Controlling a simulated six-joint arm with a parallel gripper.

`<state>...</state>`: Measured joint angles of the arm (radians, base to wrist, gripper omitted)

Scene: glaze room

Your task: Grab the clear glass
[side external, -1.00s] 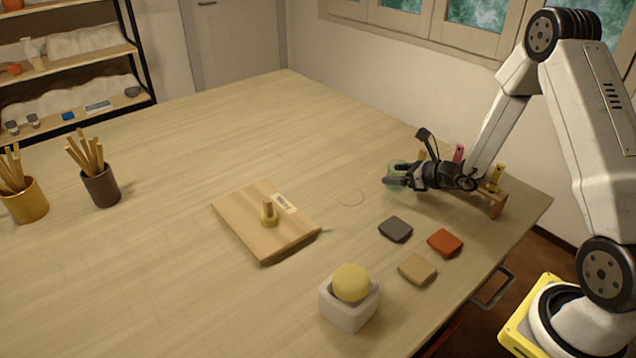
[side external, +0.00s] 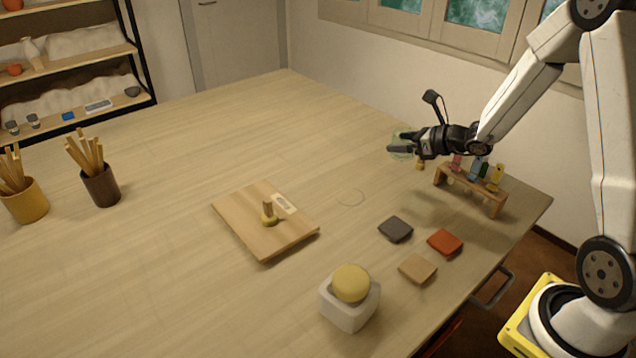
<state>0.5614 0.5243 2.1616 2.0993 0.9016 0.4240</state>
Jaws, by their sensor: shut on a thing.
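The fingers cover part of the glass. The glass appears raised above the tabletop, but its base is hard to make out.
A small wooden rack (side external: 470,186) with several coloured pieces stands below my gripper. Dark, red and tan tiles (side external: 395,229) lie in front, near a white block with a yellow ball (side external: 351,283). A wooden board (side external: 250,232) lies mid-table. The back of the table is clear.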

